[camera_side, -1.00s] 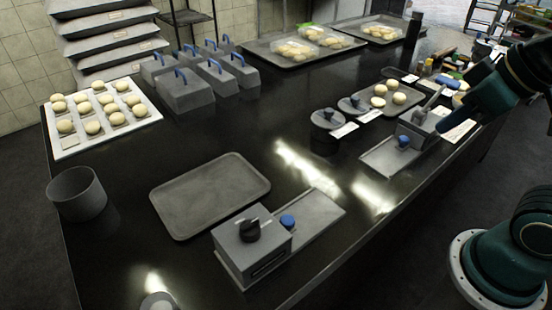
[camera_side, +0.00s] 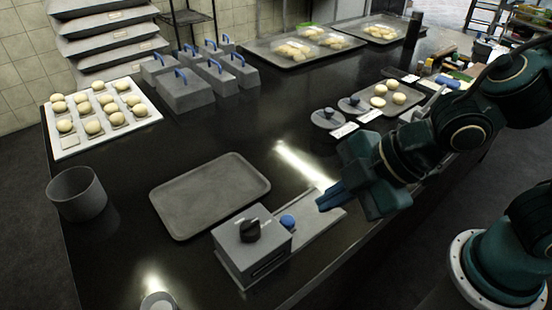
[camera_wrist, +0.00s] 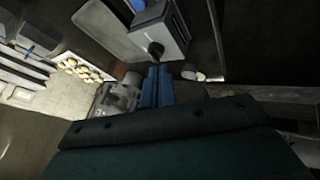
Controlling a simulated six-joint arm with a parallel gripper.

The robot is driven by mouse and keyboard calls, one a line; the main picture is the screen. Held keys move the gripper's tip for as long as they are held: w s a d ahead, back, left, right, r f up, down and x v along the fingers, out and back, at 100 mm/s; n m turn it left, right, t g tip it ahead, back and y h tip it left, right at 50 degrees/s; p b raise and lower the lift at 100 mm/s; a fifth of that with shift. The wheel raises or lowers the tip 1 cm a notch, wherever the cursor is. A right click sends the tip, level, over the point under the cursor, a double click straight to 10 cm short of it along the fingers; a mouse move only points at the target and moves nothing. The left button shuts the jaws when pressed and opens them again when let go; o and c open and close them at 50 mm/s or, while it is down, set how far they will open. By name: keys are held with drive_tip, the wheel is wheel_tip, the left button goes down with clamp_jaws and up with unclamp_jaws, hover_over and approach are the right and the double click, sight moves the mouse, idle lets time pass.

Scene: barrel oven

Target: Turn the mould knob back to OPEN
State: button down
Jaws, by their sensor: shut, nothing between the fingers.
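The mould knob (camera_side: 250,230) is a black knob on top of a grey box (camera_side: 237,255) near the front edge of the table. Small markings beside it are too small to read. A grey plate with a blue knob (camera_side: 287,222) extends from the box's right side. My gripper (camera_side: 322,204) is shut and empty, with blue fingers, above the far end of that plate. It is to the right of the black knob and apart from it. In the wrist view, the shut fingers (camera_wrist: 155,72) point toward the black knob (camera_wrist: 156,48) on the grey box (camera_wrist: 170,25).
An empty grey tray (camera_side: 208,196) lies behind the box. A grey cup (camera_side: 77,194) stands at the left edge. A white board of dough balls (camera_side: 65,142), lidded grey blocks (camera_side: 184,92) and round black-knobbed lids (camera_side: 327,119) stand farther back. The table's middle is clear.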

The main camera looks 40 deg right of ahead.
sight(258, 230)
drive_tip(key=shift+s+a+f+n, duration=0.25)
drive_tip(key=shift+a+f+n, duration=0.15)
drive_tip(key=shift+a, duration=0.2)
drive_tip(key=shift+s+a+f+n, duration=0.25)
drive_tip(key=shift+a+n, duration=0.15)
drive_tip(key=shift+a, duration=0.2)
drive_tip(key=shift+w+f, duration=0.1)
drive_tip(key=shift+w+a+f, duration=0.6)
drive_tip(key=shift+w+f, duration=0.7)
drive_tip(key=shift+w, duration=0.15)
drive_tip(key=shift+w+a+f, duration=0.65)
drive_tip(key=shift+w+f, duration=0.65)
drive_tip(key=shift+w, duration=0.1)
drive_tip(key=shift+w+a+f, duration=0.6)
drive_tip(key=shift+w+f, duration=0.7)
drive_tip(key=shift+w, duration=0.15)
